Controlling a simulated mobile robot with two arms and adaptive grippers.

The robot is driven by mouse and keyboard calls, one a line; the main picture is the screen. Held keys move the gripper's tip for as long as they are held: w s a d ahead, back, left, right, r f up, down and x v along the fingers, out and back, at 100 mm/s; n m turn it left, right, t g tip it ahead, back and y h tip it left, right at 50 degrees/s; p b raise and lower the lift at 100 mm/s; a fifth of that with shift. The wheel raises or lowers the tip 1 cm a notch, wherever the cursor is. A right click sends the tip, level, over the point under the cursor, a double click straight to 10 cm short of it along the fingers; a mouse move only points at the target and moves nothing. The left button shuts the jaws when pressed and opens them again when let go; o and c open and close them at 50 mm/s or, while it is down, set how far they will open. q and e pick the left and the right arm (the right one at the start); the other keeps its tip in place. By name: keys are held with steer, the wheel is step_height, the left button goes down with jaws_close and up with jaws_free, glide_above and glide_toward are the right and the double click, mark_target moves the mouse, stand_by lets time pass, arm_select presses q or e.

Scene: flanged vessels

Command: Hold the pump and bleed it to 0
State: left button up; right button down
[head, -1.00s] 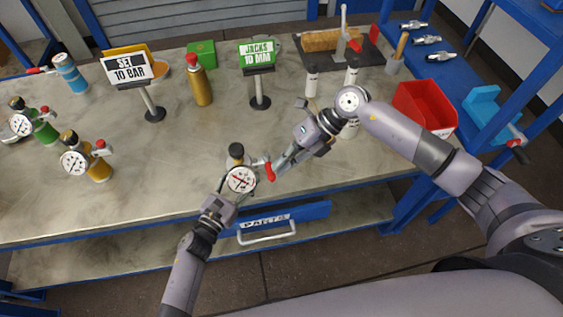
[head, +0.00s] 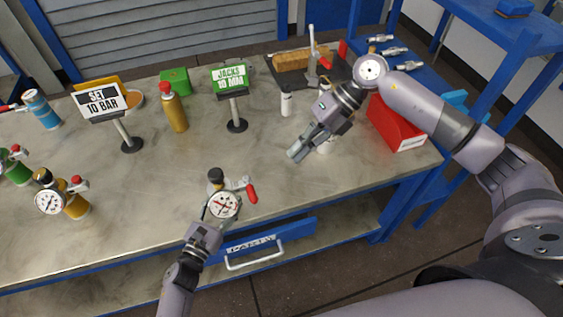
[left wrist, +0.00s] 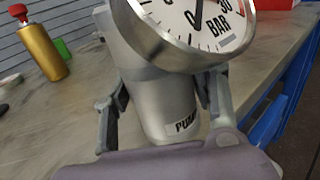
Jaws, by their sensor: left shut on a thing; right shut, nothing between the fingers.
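The pump, a silver cylinder with a black cap and a round gauge (head: 224,205), is near the bench's front edge. A lever with a red grip (head: 251,193) sticks out on its right. My left gripper (head: 210,217) is shut around the pump body. In the left wrist view its fingers (left wrist: 165,100) lie either side of the silver body (left wrist: 150,70), labelled PUMP. The gauge (left wrist: 200,30) is cut off at the top; a dark needle seems close to the 0, but its exact reading is unclear. My right gripper (head: 301,152) is shut and empty, above the bench, apart from the lever.
A SET 10 BAR sign (head: 101,101) and a JACKS 10 MM sign (head: 229,78) stand behind. A gold bottle (head: 173,112) stands between them. A gold gauge unit (head: 76,202) is at left, a red bin (head: 395,128) at right.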

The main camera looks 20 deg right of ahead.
steer(key=shift+v, duration=0.95)
stand_by(1.8)
arm_select(q)
steer(key=o, duration=1.7)
steer(key=shift+c, duration=0.2)
